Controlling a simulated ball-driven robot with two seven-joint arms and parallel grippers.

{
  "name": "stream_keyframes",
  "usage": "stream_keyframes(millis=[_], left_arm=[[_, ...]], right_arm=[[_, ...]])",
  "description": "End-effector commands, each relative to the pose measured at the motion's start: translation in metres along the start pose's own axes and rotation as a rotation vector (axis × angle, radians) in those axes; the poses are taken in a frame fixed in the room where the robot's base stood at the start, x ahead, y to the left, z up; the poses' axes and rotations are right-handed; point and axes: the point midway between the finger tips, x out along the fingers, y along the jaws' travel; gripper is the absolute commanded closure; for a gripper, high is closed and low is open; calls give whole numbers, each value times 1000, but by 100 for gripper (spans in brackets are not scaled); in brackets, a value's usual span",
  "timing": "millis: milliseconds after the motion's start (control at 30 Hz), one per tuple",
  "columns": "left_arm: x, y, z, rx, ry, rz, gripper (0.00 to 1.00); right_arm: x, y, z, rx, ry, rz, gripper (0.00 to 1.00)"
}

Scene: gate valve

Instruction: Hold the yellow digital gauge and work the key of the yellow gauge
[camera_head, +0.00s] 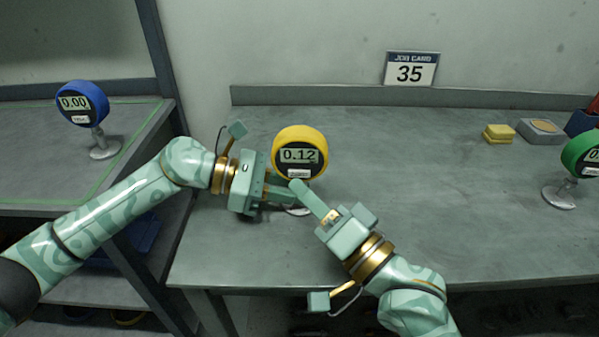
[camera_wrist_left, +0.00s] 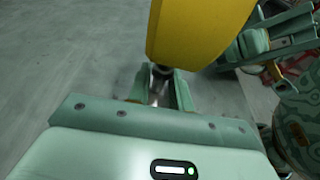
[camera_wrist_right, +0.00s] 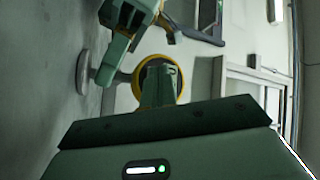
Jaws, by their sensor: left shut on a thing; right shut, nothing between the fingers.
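The yellow digital gauge (camera_head: 300,138) stands upright on the bench near its left end and reads 0.12. A small pale key (camera_head: 299,174) shows low on its face. My left gripper (camera_head: 286,190) is shut on the gauge's stem below the round head, and the left wrist view shows the metal stem (camera_wrist_left: 159,84) between the fingers under the yellow head (camera_wrist_left: 195,30). My right gripper (camera_head: 297,187) is shut and empty, its tips just below the key; I cannot tell whether they touch it. In the right wrist view the fingers (camera_wrist_right: 160,75) cover most of the gauge face, with its yellow rim (camera_wrist_right: 181,88) around them.
A blue gauge (camera_head: 82,103) reading 0.00 stands on the left side table. A green gauge (camera_head: 581,155) stands at the right. A yellow block (camera_head: 498,133) and a grey box (camera_head: 540,131) lie at the back right. A job card (camera_head: 410,69) reads 35. The bench middle is clear.

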Motion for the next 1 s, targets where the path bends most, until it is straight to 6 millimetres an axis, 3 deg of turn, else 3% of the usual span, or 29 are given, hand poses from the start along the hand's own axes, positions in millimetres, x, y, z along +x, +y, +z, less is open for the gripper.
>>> stream_keyframes(millis=[1000], left_arm=[[0,0,0,-1,0,-1,92]], right_arm=[[6,4,-4,0,0,0,100]])
